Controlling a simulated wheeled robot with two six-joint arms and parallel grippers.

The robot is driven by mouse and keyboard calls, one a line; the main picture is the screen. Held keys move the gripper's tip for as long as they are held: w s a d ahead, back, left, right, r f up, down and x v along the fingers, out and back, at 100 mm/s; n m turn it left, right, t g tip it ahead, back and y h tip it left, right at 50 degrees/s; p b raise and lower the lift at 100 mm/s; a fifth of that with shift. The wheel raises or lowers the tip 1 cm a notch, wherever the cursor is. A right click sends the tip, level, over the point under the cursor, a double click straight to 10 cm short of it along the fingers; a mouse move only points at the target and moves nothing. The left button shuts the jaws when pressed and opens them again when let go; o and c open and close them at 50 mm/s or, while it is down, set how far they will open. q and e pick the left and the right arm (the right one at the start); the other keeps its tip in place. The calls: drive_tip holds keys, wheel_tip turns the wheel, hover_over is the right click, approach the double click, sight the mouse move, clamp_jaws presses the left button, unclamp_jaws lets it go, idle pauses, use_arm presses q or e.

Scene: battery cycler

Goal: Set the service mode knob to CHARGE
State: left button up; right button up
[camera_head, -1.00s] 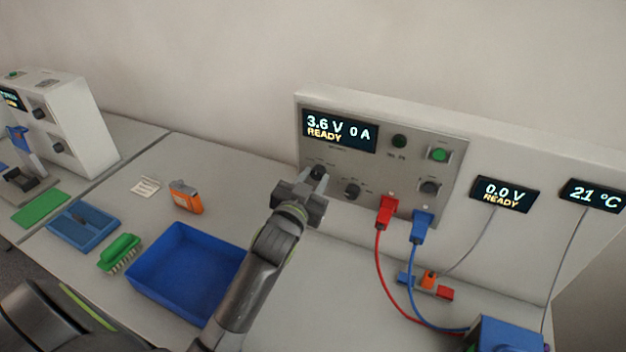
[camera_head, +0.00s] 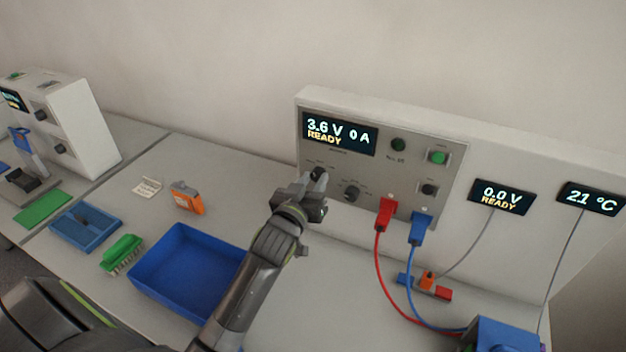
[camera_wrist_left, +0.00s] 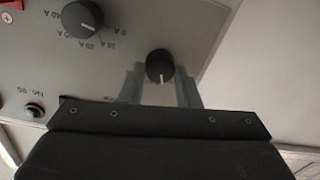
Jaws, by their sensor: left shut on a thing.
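The service mode knob (camera_head: 319,173) is a black round knob at the lower left of the grey cycler panel (camera_head: 385,158). In the left wrist view the knob (camera_wrist_left: 159,66) appears upside down, with its white pointer mark toward the bottom of the picture; the labels around it are hidden or unreadable. My left gripper (camera_head: 314,184) is at the panel and shut on this knob, its fingers on either side of it in the wrist view (camera_wrist_left: 160,88). The cycler display (camera_head: 339,133) reads 3.6 V, 0 A, READY. My right gripper is not in view.
A current knob (camera_head: 352,193) sits just right of my gripper. Red (camera_head: 385,212) and blue (camera_head: 421,226) plugs with cables are farther right. A blue bin (camera_head: 187,271) stands left of my forearm.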

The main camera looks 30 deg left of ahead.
use_arm(q)
drive_tip(key=shift+n+p, duration=0.3)
drive_tip(key=shift+n, duration=1.3)
drive_tip(key=o, duration=1)
drive_tip(key=shift+s, duration=0.15)
